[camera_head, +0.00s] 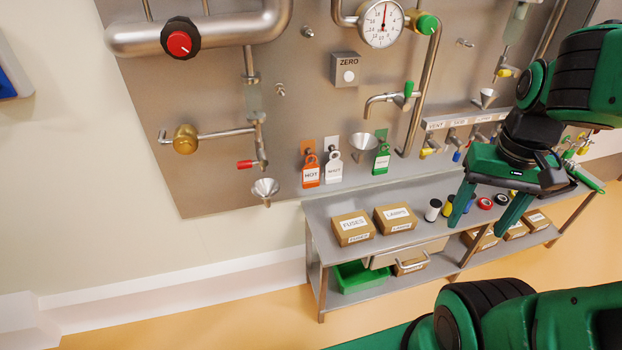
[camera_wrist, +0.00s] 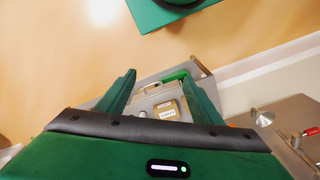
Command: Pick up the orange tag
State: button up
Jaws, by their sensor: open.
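The orange tag (camera_head: 311,173) hangs on the metal panel at the left end of a row of three tags. It reads HOT and has a loop at its top. A white tag (camera_head: 333,170) hangs just right of it, and a green tag (camera_head: 382,159) hangs farther right. My gripper (camera_head: 482,220) is open and empty, over the right part of the bench and well to the right of the orange tag. In the wrist view the open fingers (camera_wrist: 158,85) point toward the bench. The orange tag is not clearly visible there.
The steel bench (camera_head: 322,225) below the panel holds a FUSES box (camera_head: 353,229), a LAMPS box (camera_head: 395,217) and several small rolls. A green bin (camera_head: 358,277) sits on its lower shelf. Funnels (camera_head: 264,188) and a tap (camera_head: 385,98) jut from the panel near the tags.

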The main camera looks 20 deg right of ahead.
jog(key=w+a+f+n+t, duration=0.1)
jog(key=w+f+n+t, duration=0.2)
jog(key=w, duration=0.8)
jog(key=w+a+f+n+t+h, duration=0.15)
jog(key=w+f, duration=0.45)
jog(key=w, duration=0.6)
jog(key=w+a+f+n+t, duration=0.1)
jog(key=w+f+t, duration=0.25)
jog(key=w, duration=0.75)
jog(key=n+t+y, duration=0.2)
jog(key=t+y, duration=0.1)
jog(key=t, duration=0.4)
send_near(311, 176)
jog(key=w, duration=0.3)
jog(key=s+f+m+t+h, duration=0.1)
jog(key=s+f+t+h, duration=0.1)
jog(key=s+f+t, duration=0.15)
jog(key=shift+g+y, duration=0.25)
jog(key=w, duration=0.7)
jog(key=w+a+r, duration=0.1)
jog(key=w, duration=0.2)
jog(key=shift+w, duration=0.15)
jog(key=shift+c, duration=0.6)
jog(key=c, duration=0.7)
